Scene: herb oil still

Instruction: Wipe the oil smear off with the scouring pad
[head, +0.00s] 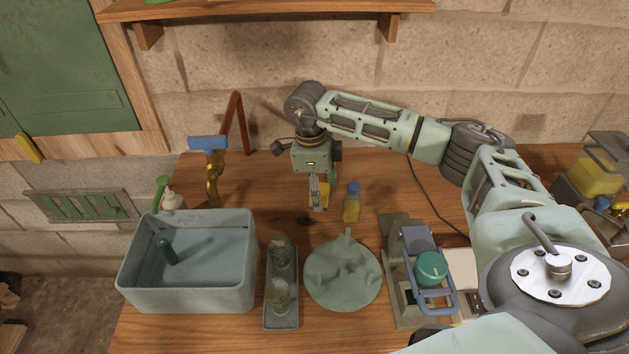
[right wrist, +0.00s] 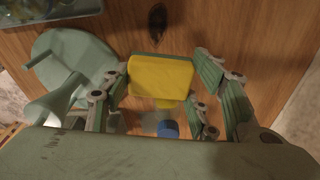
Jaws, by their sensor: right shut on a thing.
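My right gripper (head: 318,204) is above the wooden worktop, near the middle of the head view, pointing down. It is shut on the scouring pad, a yellow block with a green layer; its yellow side shows in the right wrist view (right wrist: 160,78) between the fingers, and a little yellow shows in the head view (head: 325,192). A small dark brown mark (right wrist: 157,18) lies on the wood beyond the pad; I cannot tell whether it is the oil smear or a knot. No other smear is clear. My left gripper is not in view.
A small yellow bottle with a blue cap (head: 352,204) stands just right of the gripper. A round green stand (head: 343,292), a narrow tray (head: 281,322) with two jars, and a basin (head: 186,297) are nearer. A blue-handled device (head: 430,268) stands at right.

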